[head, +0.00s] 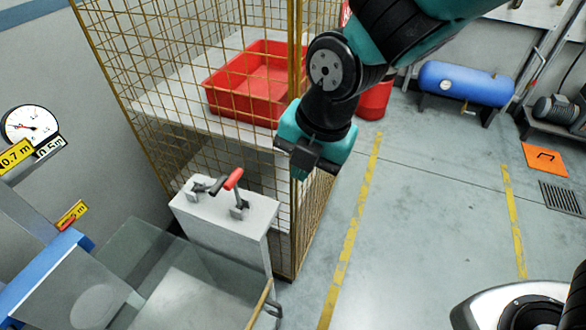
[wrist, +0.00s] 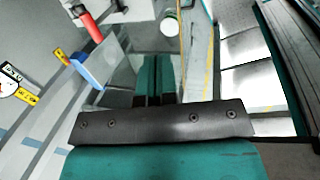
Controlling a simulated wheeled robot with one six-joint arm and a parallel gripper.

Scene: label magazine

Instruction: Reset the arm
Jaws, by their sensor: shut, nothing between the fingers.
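My arm reaches in from the top right of the head view, with a teal and black wrist. My gripper (head: 305,160) hangs in front of the corner of the wire cage, beyond and to the right of the red-handled clamp (head: 233,179). In the wrist view the two teal fingers of my gripper (wrist: 159,80) lie side by side with no gap and nothing between them. The red handle (wrist: 88,26) also shows at the upper left of the wrist view, apart from the fingers.
The wire cage (head: 124,76) holds a red bin (head: 228,108) on a pale shelf. The clamp sits on a grey block (head: 251,222) next to a clear panel (head: 150,262). Open floor (head: 430,215) lies to the right, with a blue tank (head: 466,82) at the back.

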